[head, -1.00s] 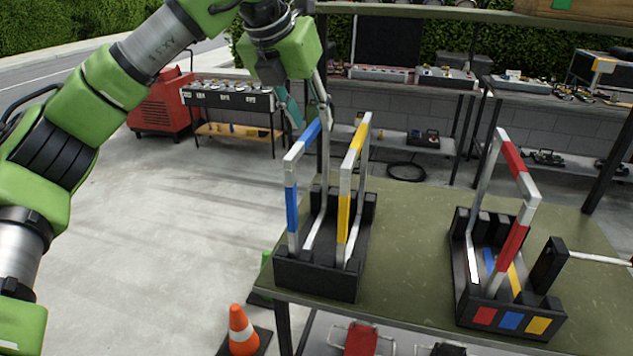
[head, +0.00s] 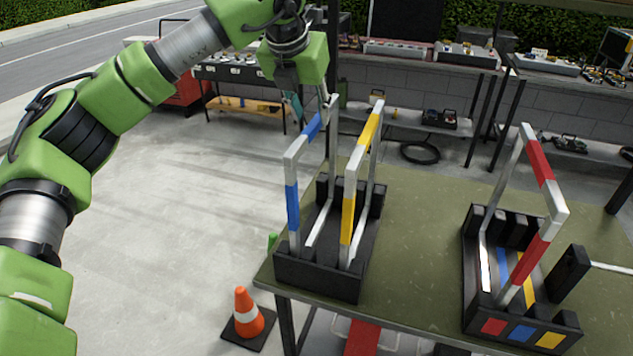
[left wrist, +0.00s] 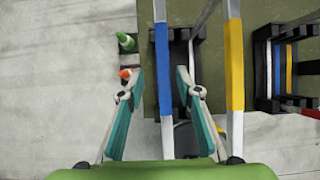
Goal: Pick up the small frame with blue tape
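The small frame with blue tape (head: 292,205) stands upright in the left black rack (head: 318,278), beside a yellow-taped frame (head: 349,205). My left gripper (head: 312,108) is at the far upper end of the blue-taped frame, its fingers pointing down. In the left wrist view the left gripper (left wrist: 160,74) is open, with teal pads apart. The blue-taped bar (left wrist: 162,60) runs between the two fingers in that picture, with a gap on each side. The yellow-taped bar (left wrist: 234,65) is just right of the right finger. My right gripper is not in view.
A red-taped frame (head: 538,160) stands in a right rack (head: 522,330) with colored squares. Both racks stand on a green table (head: 420,240). An orange cone (head: 248,315) is on the floor beside it. Benches with gear stand behind.

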